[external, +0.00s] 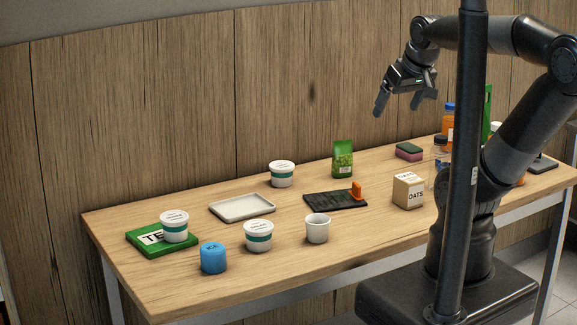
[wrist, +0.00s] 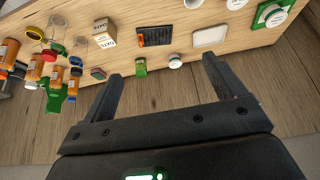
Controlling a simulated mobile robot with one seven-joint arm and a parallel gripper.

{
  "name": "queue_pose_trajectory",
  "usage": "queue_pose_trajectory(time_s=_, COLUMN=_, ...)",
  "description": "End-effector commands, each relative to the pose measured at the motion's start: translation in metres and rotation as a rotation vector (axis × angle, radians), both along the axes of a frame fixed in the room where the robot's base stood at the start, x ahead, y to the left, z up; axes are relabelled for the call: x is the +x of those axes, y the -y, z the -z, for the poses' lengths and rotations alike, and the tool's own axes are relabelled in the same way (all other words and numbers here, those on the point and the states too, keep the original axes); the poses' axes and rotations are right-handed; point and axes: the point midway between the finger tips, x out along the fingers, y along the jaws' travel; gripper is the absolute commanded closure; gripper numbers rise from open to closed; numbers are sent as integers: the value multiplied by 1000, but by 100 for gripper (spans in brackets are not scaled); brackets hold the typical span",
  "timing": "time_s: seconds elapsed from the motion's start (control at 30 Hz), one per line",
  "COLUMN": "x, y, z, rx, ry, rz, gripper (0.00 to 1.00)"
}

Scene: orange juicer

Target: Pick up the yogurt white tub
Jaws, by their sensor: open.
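Three white tubs with green bands and white lids stand on the table. One stands at the back (external: 282,174), one near the front edge (external: 258,236), and one on a flat green box (external: 136,240) at the left. I cannot tell which is the yogurt tub, as the labels are too small. In the wrist view the back tub (wrist: 175,62) lies just beyond my fingers, and the tub on the green box (wrist: 275,17) is at the upper right. My gripper (external: 402,101) is open and empty, high above the right half of the table.
A white tray (external: 242,207), a dark board (external: 335,200) with an orange item, a white cup (external: 317,229), a blue can (external: 213,258), a green bag (external: 342,159) and an oats box (external: 408,190) stand around the tubs. Bottles crowd the right end. A wooden wall backs the table.

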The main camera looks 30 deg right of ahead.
Motion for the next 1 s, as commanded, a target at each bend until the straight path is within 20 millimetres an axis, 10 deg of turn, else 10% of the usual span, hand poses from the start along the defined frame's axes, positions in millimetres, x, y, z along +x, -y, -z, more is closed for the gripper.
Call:
queue_pose_trajectory(time_s=0.67, x=1, y=0, z=0, rx=0, ry=-1, rz=-1, gripper=15)
queue_pose_trajectory(time_s=1.0, x=74, y=-2, z=-11, rx=-25, ry=-25, rz=-38, gripper=15)
